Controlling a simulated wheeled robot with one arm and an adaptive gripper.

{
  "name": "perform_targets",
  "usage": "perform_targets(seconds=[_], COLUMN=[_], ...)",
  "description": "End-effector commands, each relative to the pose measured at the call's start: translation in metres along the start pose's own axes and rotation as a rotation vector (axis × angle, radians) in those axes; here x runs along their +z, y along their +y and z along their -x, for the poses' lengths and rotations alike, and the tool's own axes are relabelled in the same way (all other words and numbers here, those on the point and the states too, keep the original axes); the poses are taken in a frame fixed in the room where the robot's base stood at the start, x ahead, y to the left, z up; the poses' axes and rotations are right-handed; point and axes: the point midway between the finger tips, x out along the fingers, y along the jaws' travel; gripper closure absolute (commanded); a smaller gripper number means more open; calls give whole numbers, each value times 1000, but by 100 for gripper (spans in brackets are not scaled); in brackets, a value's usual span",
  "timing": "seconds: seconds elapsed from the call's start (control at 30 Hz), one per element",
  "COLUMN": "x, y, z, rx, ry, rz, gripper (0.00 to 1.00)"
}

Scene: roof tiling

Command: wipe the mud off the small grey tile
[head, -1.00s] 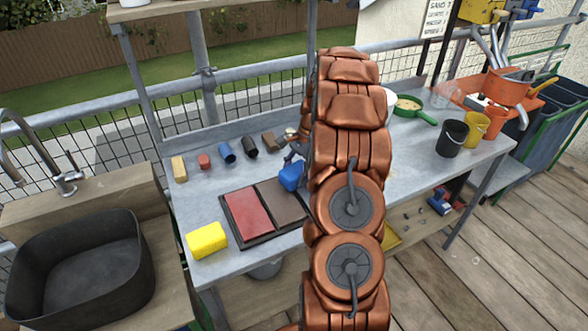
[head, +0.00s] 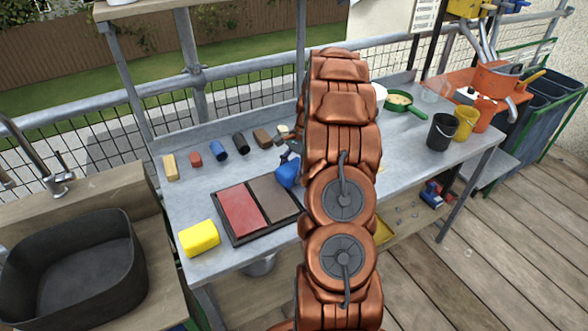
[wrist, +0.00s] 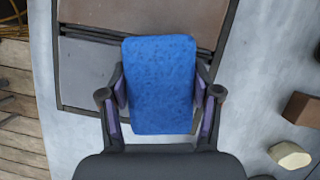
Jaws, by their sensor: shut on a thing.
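My gripper (wrist: 160,100) is shut on a blue sponge (wrist: 160,85), which also shows in the head view (head: 287,174) left of my arm. In the wrist view a grey tile (wrist: 90,75) lies in a dark-framed tray (wrist: 85,111), partly covered by the sponge. A brown, mud-coloured tile (wrist: 90,12) lies beside it, toward the top. The sponge is over the grey tile; whether it touches cannot be told. In the head view the brown tile (head: 268,199) lies beside a red tile (head: 241,208); my arm hides the grey tile there.
A yellow sponge (head: 199,238) lies left of the tray. Several small blocks and cylinders, including a blue cylinder (head: 218,149), line the table's back. A green pan (head: 402,104) and a black bucket (head: 441,132) stand right. A dark basin (head: 75,265) is at the left.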

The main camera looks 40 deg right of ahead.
Motion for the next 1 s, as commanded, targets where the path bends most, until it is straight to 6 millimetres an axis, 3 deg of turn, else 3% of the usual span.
perform_targets(seconds=[0.17,0.3,1.0], x=[16,25,54], y=[0,-3,-6], z=[-7,14,65], rx=[3,0,7], ry=[-2,3,1], rz=[3,6,18], gripper=[87,87,87])
